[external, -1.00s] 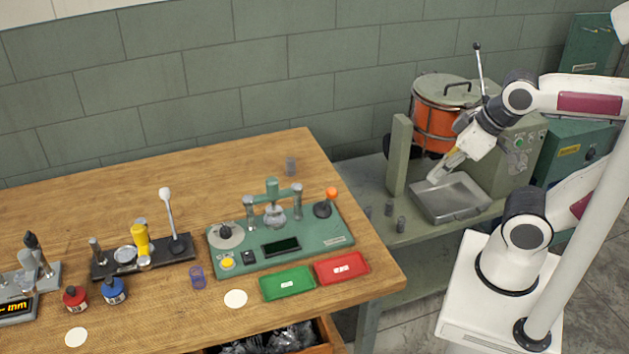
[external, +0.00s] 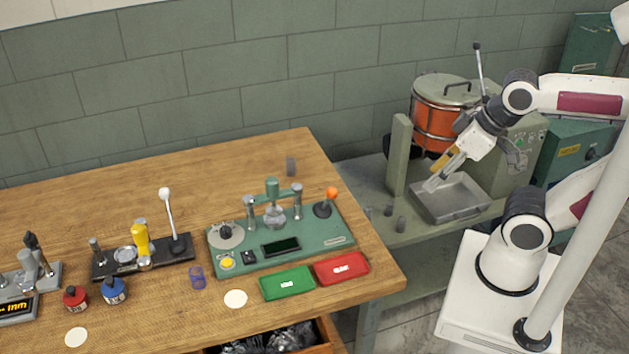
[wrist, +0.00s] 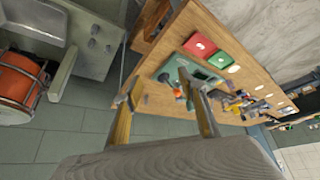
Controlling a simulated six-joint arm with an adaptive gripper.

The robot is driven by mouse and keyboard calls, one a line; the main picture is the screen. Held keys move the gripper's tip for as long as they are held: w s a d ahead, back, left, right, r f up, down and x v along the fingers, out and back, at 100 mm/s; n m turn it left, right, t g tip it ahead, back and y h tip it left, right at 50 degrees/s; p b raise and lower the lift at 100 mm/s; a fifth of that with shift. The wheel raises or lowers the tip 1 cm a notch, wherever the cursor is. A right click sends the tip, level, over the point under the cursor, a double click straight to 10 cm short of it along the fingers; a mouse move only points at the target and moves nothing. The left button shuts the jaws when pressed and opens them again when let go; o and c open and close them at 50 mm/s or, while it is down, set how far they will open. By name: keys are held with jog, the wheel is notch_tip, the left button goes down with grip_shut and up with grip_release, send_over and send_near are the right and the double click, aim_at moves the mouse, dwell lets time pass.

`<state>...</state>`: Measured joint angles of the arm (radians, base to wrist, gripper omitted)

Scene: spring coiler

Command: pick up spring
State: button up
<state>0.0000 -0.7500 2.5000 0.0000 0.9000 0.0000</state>
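Small grey cylinders, which look like coiled springs but are too small to be sure, stand in the external view. One grey cylinder (external: 291,166) is at the back of the wooden bench. Others, a front one (external: 400,224) and a back one (external: 388,210), are on the green side table beside the metal tray (external: 452,199). A blue-purple coil-like cylinder (external: 197,278) stands at the front of the bench. My gripper (external: 432,174) is over the tray's left back edge. In the wrist view my gripper (wrist: 160,92) has its fingers spread, with nothing visible between them.
A green press fixture (external: 280,240) stands on the bench, with a green tray (external: 287,284) and a red tray (external: 341,268) in front. An orange drum (external: 440,105) and a green post (external: 398,155) stand close to my gripper. The bench's back left is clear.

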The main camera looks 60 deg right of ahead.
jog(key=shift+w, duration=0.1)
jog(key=w+d+r+n+t+h, duration=0.15)
jog(key=w+d, duration=0.45)
jog(key=w, duration=0.6)
jog(key=w+d+t, duration=0.3)
jog(key=w+d, duration=0.3)
jog(key=w, duration=0.6)
jog(key=w+d+r+n+t+h, duration=0.15)
jog(key=w+d, duration=0.45)
jog(key=w, duration=0.6)
jog(key=w+d+f+n+t+y, duration=0.25)
jog(key=w+f+y, duration=0.45)
jog(key=f, duration=0.5)
jog(key=s+f+y, duration=0.1)
jog(key=f+y, duration=0.1)
jog(key=f, duration=0.1)
jog(key=s+f+n+y, duration=0.1)
jog(key=s+f, duration=0.1)
jog(key=f, duration=0.2)
jog(key=s+f+y, duration=0.2)
jog(key=f, duration=0.2)
jog(key=shift+d+f+n+t+y, duration=0.15)
jog(key=shift+f+n+t+y, duration=0.1)
jog(key=shift+t+y, duration=0.1)
jog(key=shift+s+f+y, duration=0.35)
jog(key=shift+s, duration=0.2)
